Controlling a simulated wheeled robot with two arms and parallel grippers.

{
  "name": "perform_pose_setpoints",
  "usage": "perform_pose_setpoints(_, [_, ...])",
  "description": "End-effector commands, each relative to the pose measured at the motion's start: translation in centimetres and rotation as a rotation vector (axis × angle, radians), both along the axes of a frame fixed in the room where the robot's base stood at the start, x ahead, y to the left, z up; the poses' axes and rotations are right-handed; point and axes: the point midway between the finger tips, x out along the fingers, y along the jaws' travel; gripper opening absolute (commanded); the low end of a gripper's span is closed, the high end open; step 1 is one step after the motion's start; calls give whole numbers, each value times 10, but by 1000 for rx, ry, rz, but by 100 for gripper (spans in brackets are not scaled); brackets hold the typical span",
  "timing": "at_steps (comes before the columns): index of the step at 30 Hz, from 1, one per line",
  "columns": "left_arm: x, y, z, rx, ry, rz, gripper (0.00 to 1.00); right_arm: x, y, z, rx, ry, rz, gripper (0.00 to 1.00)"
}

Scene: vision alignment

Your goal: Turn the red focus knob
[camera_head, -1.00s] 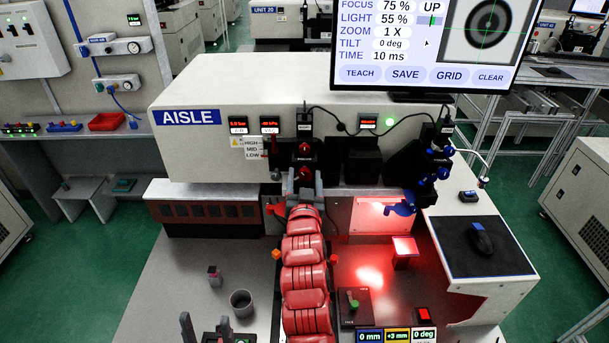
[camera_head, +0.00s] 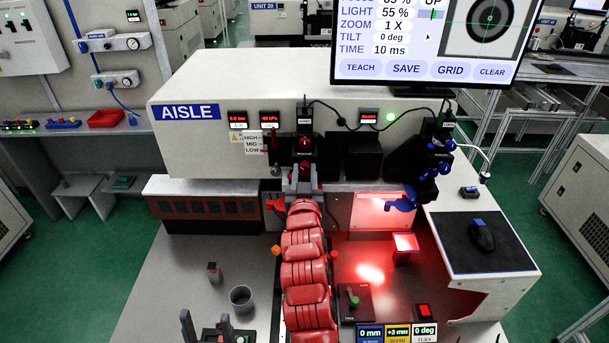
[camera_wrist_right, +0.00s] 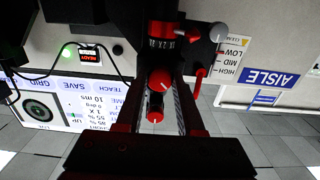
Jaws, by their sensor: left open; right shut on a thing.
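The red focus knob (camera_wrist_right: 160,80) is on the dark camera unit (camera_head: 290,150) at the front of the white machine; it also shows in the head view (camera_head: 305,167). My right gripper (camera_head: 303,178) reaches up to it from below and is shut on it. Its fingers flank the knob in the right wrist view (camera_wrist_right: 160,88) and partly hide it. A second red part (camera_wrist_right: 155,113) shows just below the knob there. My left gripper (camera_head: 207,330) is open and empty at the bottom of the head view, cut by the frame edge.
The monitor (camera_head: 428,68) shows a ring target, light 55 %, and a focus line cut by the top edge. Blue knobs (camera_head: 440,160) sit to the right.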

Motion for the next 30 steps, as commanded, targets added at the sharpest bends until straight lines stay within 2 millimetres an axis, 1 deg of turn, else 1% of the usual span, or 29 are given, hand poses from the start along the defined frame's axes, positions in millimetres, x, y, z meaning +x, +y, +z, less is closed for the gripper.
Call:
perform_pose_setpoints(1, [0,0,-8,0,0,0,64,0,1,-3,-55,-6,2,0])
perform_pose_setpoints(3, [0,0,-12,0,0,0,64,0,1,-2,-139,-6,1,0])
perform_pose_setpoints(9, [0,0,-17,0,0,0,64,0,1,1,-305,-7,1,0])
perform_pose_setpoints(13, [0,0,-17,0,0,0,64,0,1,1,-337,-4,2,0])
perform_pose_setpoints(20, [0,0,-16,0,0,0,64,0,1,1,-338,-3,2,0])
perform_pose_setpoints(21, [0,0,-16,0,0,0,64,0,0,1,-337,-2,1,39])
perform_pose_setpoints(26, [0,0,-16,0,0,0,64,0,0,0,-337,-2,1,67])
perform_pose_setpoints(30, [0,0,-16,0,0,0,64,0,0,0,-337,-2,1,67])
